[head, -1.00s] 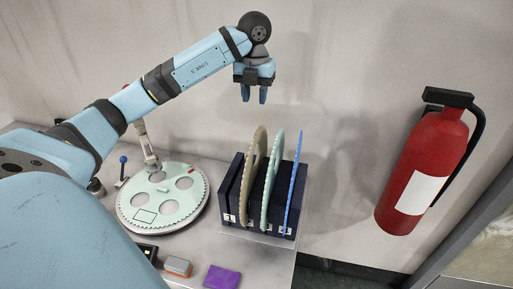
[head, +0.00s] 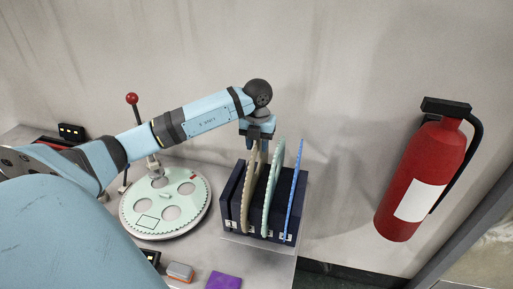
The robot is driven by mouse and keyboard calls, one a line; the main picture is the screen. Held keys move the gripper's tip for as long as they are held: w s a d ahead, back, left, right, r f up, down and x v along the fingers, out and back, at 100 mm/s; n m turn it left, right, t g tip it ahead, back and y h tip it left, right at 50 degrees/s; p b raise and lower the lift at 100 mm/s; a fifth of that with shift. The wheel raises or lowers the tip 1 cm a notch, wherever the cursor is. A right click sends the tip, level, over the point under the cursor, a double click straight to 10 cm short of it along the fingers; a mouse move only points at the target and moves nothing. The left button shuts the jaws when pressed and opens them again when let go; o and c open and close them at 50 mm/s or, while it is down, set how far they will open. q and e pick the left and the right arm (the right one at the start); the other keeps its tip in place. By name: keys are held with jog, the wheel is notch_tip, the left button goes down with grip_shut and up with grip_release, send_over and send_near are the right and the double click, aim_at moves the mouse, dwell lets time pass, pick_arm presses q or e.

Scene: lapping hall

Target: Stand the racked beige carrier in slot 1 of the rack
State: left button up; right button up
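The beige carrier (head: 249,195) stands upright in the dark blue rack (head: 232,194), left of a pale green carrier (head: 273,190) and a blue carrier (head: 294,192). Small white slot labels show on the rack's front, too small to read surely. My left gripper (head: 258,146) points down at the top of the beige carrier. Its fingers are at the carrier's upper edge and partly overlap it, and I cannot tell whether they are closed on it. My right gripper is not in view.
A pale green round plate with holes (head: 165,206) lies left of the rack. A purple block (head: 223,282) and an orange-grey block (head: 179,272) lie at the table's front. A red fire extinguisher (head: 424,180) hangs at the right. A red-knobbed lever (head: 132,99) stands behind the plate.

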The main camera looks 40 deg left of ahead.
pick_arm(q)
grip_shut()
dwell(1.4)
